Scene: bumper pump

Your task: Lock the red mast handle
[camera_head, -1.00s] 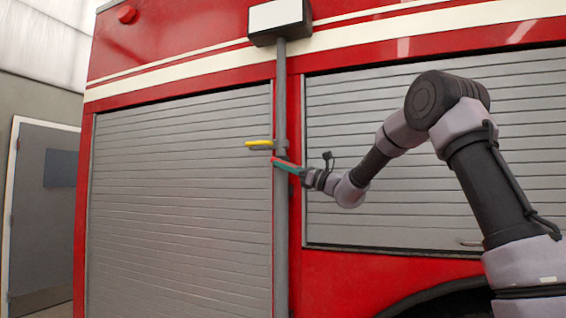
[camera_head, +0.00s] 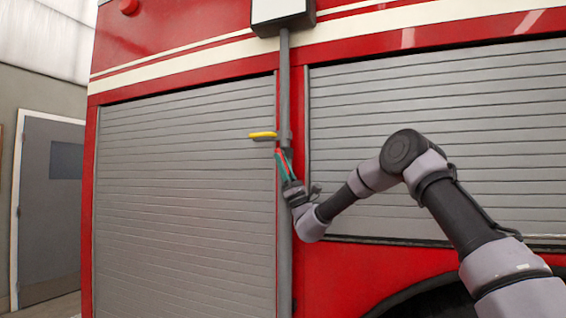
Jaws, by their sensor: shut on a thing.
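The red mast handle (camera_head: 279,153) is a small red lever on the grey vertical mast (camera_head: 285,90), just below a yellow handle (camera_head: 263,135). Only a thin strip of it shows, tilted steeply, next to the teal fingers. My gripper (camera_head: 285,164) is shut on the red handle and comes at it from below right. The fingers cover much of the handle, so its exact angle and its latch are hard to see.
The yellow handle sticks out to the left just above the gripper. Grey roller shutters (camera_head: 185,200) lie behind on both sides of the mast on the red truck. A dark box with a white face (camera_head: 280,10) tops the mast. A grey door (camera_head: 48,205) is at far left.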

